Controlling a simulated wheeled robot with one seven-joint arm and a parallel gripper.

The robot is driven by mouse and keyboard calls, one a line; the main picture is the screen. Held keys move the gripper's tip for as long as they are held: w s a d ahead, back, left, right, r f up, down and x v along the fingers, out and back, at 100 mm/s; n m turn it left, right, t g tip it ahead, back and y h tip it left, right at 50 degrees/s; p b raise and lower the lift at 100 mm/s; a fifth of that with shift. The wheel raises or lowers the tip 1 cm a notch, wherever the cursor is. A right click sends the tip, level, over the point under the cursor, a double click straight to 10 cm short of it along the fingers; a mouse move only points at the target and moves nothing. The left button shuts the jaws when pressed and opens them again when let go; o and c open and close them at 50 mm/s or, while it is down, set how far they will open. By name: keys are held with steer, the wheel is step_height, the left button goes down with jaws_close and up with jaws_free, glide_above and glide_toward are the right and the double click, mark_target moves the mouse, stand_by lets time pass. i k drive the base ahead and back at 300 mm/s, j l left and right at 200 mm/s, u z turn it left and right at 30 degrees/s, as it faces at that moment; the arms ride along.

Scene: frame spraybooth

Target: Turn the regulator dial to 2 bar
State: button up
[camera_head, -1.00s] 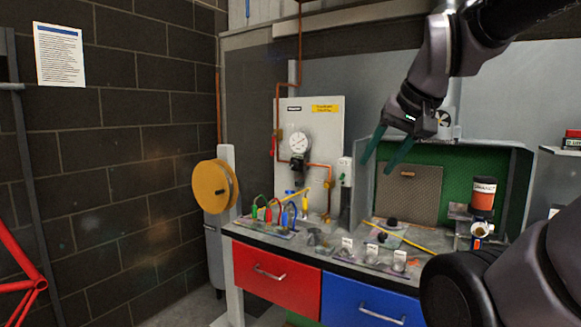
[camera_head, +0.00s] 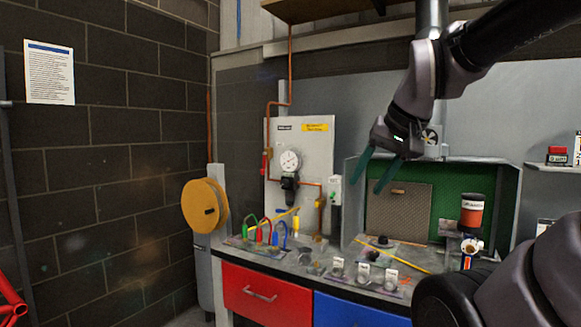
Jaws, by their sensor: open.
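The regulator dial (camera_head: 290,183) is a small black knob below a round white gauge (camera_head: 290,161). Both are mounted on a pale upright panel (camera_head: 325,150) behind the bench. The gauge's needle and the dial's setting are too small to read. My gripper (camera_head: 373,174) has two green fingers, spread apart and empty, pointing down and left. It hangs to the right of the panel, in front of the spray booth, and appears clear of the dial. Nothing hides the dial or the gauge.
The bench (camera_head: 300,277) below holds coloured hose fittings (camera_head: 268,233), small clear cups (camera_head: 363,273) and a yellow stick. Copper pipe (camera_head: 271,130) runs beside the gauge. A yellow hose reel (camera_head: 204,206) is at left. An orange-and-black spray cup (camera_head: 472,212) stands at right.

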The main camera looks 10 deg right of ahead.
mark_target(284, 183)
steer(key=i+j+u, duration=0.1)
steer(key=i+u, duration=0.55)
steer(key=u, duration=0.25)
